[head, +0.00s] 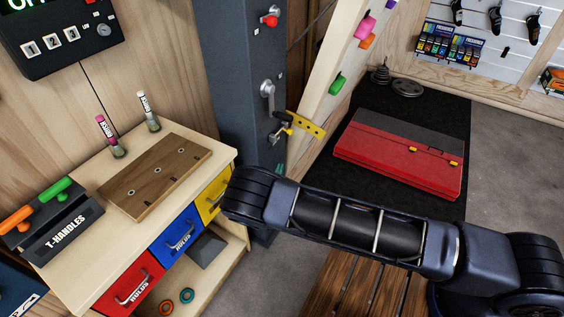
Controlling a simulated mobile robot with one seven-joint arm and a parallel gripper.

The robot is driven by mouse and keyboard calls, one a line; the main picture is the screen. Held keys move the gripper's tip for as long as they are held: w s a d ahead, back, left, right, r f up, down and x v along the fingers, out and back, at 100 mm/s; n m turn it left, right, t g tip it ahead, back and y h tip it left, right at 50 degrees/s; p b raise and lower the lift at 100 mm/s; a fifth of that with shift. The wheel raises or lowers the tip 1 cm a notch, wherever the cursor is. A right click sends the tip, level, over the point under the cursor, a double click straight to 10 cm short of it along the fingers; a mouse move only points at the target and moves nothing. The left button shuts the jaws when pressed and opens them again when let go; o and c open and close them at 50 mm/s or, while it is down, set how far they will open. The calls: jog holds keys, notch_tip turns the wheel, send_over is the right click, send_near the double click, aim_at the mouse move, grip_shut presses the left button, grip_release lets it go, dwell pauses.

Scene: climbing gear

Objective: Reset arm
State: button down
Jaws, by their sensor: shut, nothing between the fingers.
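My arm (360,228) reaches in from the lower right. Its dark joint (250,192) is in front of the yellow drawer's right side and the base of the grey post. No fingers of my gripper can be made out in the head view, so I cannot see what they are near.
A wooden bench (75,235) with red (128,285), blue (178,236) and yellow (214,196) drawers stands at left. It carries a wooden block (155,175), two tubes and a T-handle rack (60,235). A grey post (245,95), red crash pad (395,160) and slatted bench (350,288) surround my arm.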

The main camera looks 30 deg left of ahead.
jog(key=shift+s+d+f, duration=0.1)
jog(key=shift+s+f, duration=0.05)
jog(key=shift+s, duration=0.15)
dwell(0.4)
